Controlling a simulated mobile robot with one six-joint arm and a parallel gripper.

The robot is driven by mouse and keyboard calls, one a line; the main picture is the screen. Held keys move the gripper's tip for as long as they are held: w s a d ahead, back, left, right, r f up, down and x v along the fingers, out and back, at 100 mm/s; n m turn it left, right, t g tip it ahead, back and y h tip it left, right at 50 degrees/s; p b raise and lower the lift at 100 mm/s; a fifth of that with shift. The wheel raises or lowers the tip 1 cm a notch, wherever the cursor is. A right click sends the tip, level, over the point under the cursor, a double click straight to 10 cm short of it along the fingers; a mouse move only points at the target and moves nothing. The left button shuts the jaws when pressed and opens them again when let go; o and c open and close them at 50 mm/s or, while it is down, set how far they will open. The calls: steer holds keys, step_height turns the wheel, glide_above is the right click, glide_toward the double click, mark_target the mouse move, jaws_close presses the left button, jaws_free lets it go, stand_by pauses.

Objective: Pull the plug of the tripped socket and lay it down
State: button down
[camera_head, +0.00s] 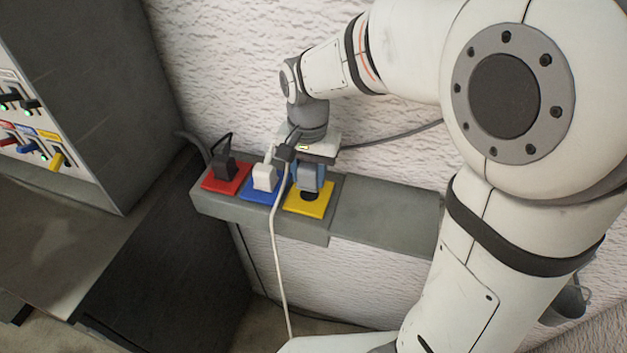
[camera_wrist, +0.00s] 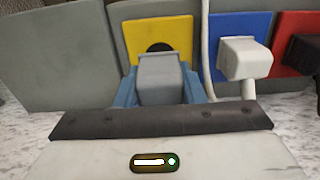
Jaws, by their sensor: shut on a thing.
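My gripper (camera_head: 310,180) is shut on a grey plug (camera_wrist: 160,78), with its blue fingers on both sides of it. The plug is in front of the yellow socket (camera_head: 318,208), the right one of the strip. The dark round recess (camera_wrist: 160,47) of this socket shows past the plug, so the plug looks at least partly out; the exact gap cannot be told. On the switch panel (camera_head: 62,131) at left, the yellow switch (camera_head: 57,161) leans down, and I see no green light by it. Green lights show near other switches.
A white plug (camera_head: 265,177) sits in the blue socket and a black plug (camera_head: 226,165) in the red socket. A white cord (camera_head: 277,250) hangs close beside my gripper. The grey ledge (camera_head: 390,207) right of the sockets is bare. A wall stands behind.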

steer(key=shift+r+p, duration=0.8)
steer(key=shift+r, duration=0.45)
steer(key=shift+d, duration=0.1)
